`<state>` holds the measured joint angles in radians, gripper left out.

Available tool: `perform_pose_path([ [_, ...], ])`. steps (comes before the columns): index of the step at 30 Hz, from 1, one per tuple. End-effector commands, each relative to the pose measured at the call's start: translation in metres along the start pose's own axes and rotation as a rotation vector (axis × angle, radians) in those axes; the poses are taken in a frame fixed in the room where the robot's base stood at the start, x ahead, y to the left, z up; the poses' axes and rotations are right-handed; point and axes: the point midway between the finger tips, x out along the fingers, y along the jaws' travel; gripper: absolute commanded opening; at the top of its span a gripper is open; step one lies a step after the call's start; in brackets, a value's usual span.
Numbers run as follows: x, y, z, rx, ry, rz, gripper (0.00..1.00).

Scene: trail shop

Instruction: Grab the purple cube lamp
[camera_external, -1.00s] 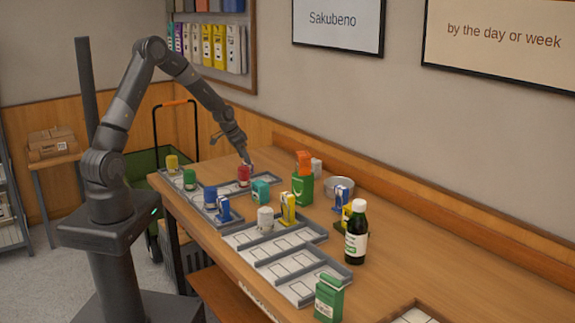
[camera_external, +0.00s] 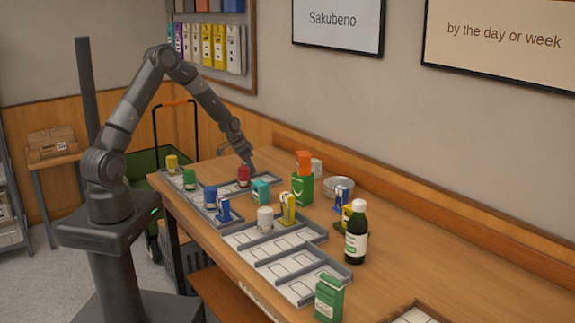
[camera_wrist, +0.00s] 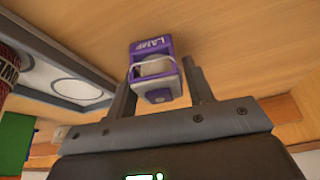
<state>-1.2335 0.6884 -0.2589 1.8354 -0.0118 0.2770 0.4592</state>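The purple cube lamp (camera_wrist: 154,95) shows in the wrist view, with a white middle, purple frame and "LAMP" lettering. It sits on the bare wooden table top, just outside a grey tray. My gripper (camera_wrist: 160,88) is open, with one finger on each side of the lamp's near part. The left finger is very close to the lamp; I cannot tell whether it touches. In the external view my gripper (camera_external: 249,163) is low over the table behind the red cylinder, and I cannot make out the lamp there.
A red cylinder (camera_external: 243,175) stands in the grey tray (camera_external: 222,187) beside my gripper. A teal box (camera_external: 260,191), an orange-topped green box (camera_external: 303,185) and a metal bowl (camera_external: 339,184) stand farther right. The wall is close behind the table.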

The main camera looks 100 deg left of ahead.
Motion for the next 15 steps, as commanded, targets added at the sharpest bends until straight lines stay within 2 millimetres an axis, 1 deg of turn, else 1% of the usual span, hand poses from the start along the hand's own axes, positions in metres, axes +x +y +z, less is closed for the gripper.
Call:
perform_pose_path([
  [1,-0.0001,0.0001,0.0,0.0,0.0,0.0,0.43],
  [12,-0.0003,0.0,-0.0001,0.0,0.0,0.0,0.14],
  [15,-0.0003,0.0,-0.0002,0.0,0.0,0.0,0.14],
])
